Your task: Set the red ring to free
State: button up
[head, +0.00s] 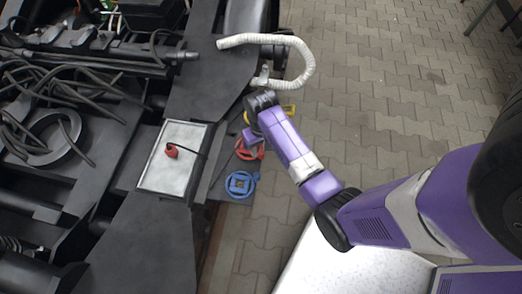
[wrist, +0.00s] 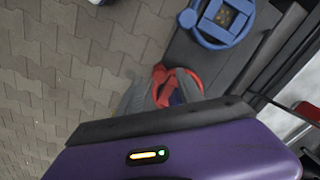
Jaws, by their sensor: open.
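The red ring (head: 247,153) lies on a dark ledge at the side of the bogie, partly hidden by my arm in the head view. In the wrist view the red ring (wrist: 180,76) shows just beyond my gripper (wrist: 162,92), whose grey fingers stand apart and overlap it in the picture. My gripper is open; I cannot tell whether it touches the ring. In the head view my gripper (head: 250,138) is mostly hidden by the wrist. The ring's lower part is hidden in the wrist view.
A blue ring-shaped handle (head: 241,184) lies beside the red one, and a yellow one (head: 286,110) is on the other side, partly covered by my arm. A light panel (head: 154,178) bears a red plug (head: 171,151) with a black cable. A white hose (head: 306,62) curves nearby.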

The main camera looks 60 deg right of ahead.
jog(key=shift+f, duration=0.8)
grip_shut()
dwell(0.9)
